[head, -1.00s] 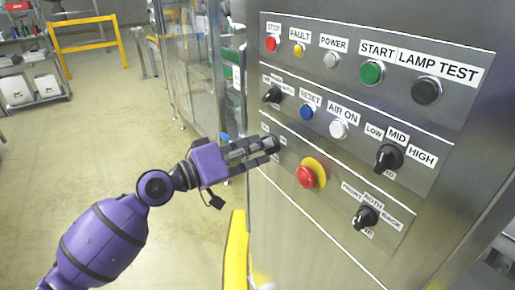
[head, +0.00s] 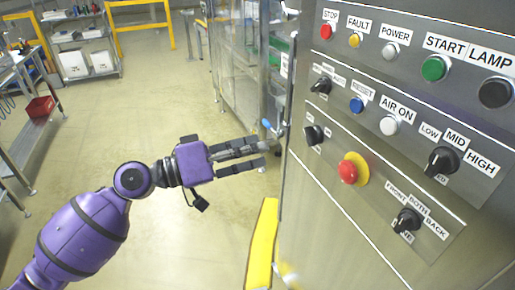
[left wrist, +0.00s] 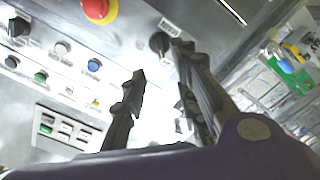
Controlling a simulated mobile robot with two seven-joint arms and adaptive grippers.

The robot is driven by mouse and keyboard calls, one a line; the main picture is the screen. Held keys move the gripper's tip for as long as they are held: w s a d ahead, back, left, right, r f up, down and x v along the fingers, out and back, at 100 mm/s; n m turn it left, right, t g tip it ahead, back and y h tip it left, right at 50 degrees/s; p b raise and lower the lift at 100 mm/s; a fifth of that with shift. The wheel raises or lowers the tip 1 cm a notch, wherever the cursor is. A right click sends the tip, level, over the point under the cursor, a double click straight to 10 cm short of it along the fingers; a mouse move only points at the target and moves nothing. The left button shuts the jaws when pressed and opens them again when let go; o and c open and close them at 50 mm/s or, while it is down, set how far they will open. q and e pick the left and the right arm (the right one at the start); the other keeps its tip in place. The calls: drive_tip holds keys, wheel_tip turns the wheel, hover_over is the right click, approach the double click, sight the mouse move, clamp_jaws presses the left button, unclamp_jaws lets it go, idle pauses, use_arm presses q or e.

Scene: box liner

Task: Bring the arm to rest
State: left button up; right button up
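My left gripper (head: 262,155) is left of the control panel (head: 318,185) in the head view, with its fingers pointing toward it. The fingers are apart with nothing between them. In the left wrist view the fingers (left wrist: 160,65) reach up toward the panel face, and a black selector knob (left wrist: 160,42) shows just past the tips. That knob also shows in the head view (head: 314,135), clear of the fingers. The purple wrist and forearm are stretched out from the lower left. My right gripper is not in view.
The panel carries a red mushroom button (head: 348,172) on a yellow ring, a black side selector (head: 407,220) and several coloured buttons. A yellow post (head: 262,245) stands below the gripper. Open floor (head: 130,100) lies to the left, with shelves and a yellow rail behind.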

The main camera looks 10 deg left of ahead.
use_arm(q)
drive_tip(key=shift+w, duration=0.1)
drive_tip(key=w+a+f+t+y, duration=0.3)
drive_tip(key=a+f+y, duration=0.15)
drive_tip(key=f, duration=0.55)
drive_tip(key=s+a+f+y+p, duration=0.1)
drive_tip(key=s+a+f+y, duration=0.2)
drive_tip(key=f, duration=0.4)
drive_tip(key=s+a+f+y+p, duration=0.1)
drive_tip(key=s+f+y, duration=0.2)
drive_tip(key=s+f, duration=0.35)
drive_tip(key=s+f+g+y, duration=0.1)
drive_tip(key=s+f, duration=0.5)
drive_tip(key=s, duration=0.3)
drive_tip(key=s+f+n+g+y+p, duration=0.1)
drive_tip(key=s+f+g, duration=0.1)
drive_tip(key=s+f, duration=0.3)
drive_tip(key=s+f+g+y+p, duration=0.1)
drive_tip(key=s+f, duration=0.5)
drive_tip(key=s, duration=0.7)
drive_tip(key=shift+s+a+f+n+y, duration=0.35)
drive_tip(key=shift+a+y, duration=0.1)
drive_tip(key=shift+y, duration=0.1)
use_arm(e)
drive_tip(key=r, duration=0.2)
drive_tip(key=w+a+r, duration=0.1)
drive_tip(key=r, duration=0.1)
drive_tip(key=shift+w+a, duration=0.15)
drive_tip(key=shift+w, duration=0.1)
